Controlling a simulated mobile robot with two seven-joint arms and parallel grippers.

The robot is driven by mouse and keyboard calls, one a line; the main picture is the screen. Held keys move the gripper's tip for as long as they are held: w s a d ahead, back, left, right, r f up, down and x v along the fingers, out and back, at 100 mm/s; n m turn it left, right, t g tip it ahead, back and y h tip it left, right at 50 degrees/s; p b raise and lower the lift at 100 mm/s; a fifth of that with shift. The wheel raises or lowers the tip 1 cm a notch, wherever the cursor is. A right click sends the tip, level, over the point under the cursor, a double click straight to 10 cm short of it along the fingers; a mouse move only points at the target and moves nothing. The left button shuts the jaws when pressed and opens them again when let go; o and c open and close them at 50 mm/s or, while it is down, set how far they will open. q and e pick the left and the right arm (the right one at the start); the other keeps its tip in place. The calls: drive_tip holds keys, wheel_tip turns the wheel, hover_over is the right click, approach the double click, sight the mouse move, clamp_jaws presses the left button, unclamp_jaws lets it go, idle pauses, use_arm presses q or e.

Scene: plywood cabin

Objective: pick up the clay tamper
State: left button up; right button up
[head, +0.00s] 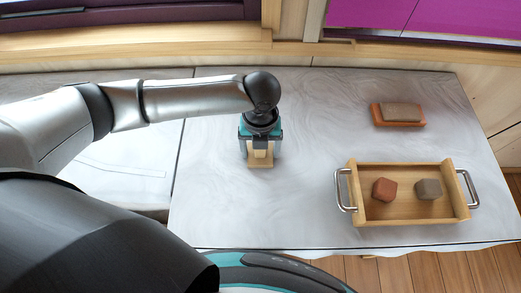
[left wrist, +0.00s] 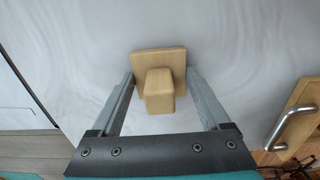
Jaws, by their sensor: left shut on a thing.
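The clay tamper (head: 261,162) is a pale wooden piece with a square base plate and a blocky handle. It is at the middle of the marbled grey table. In the left wrist view the tamper (left wrist: 159,88) sits between the two fingers, handle toward the camera. My left gripper (head: 260,150) points down over the tamper and is shut on it; its fingers also show in the left wrist view (left wrist: 160,80), one on each side. The gripper hides part of the handle in the head view. I cannot tell whether the base touches the table. My right gripper is not in view.
A wooden tray (head: 410,211) with metal handles stands at the right, holding a reddish block (head: 384,189) and a grey-brown block (head: 428,189). Behind it a brownish block (head: 401,112) lies on an orange-brown slab (head: 377,117). The table between tamper and tray is clear.

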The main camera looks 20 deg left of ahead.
use_arm(q)
drive_tip(key=c, duration=0.3)
wheel_tip(320, 180, up, 20)
drive_tip(key=shift+r+p, duration=0.1)
drive_tip(key=shift+p, duration=1)
